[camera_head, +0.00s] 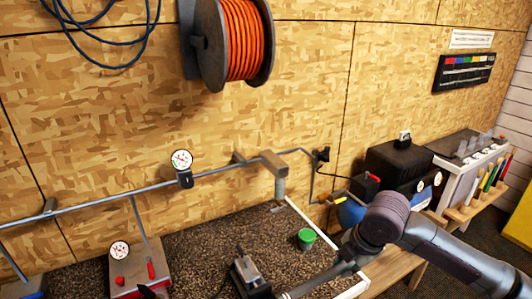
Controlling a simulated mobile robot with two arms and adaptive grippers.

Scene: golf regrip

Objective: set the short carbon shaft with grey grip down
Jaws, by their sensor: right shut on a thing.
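My right arm comes in from the right and bends down over the bench's right end. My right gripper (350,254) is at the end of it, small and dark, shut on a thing. A dark grey rod-like length (318,279), which looks like the short shaft with grey grip, runs from the gripper down-left toward the bottom edge. It lies over the bench top in the picture; I cannot tell whether it touches. The fingers are hard to make out. My left gripper is not in view.
The dark speckled bench top (215,236) has a pale rim. A green cup (306,238) stands left of my gripper. A clamp-like metal device (247,271) stands near the front. A gauge (181,160) sits on a wall pipe. A tool rack (478,185) stands right.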

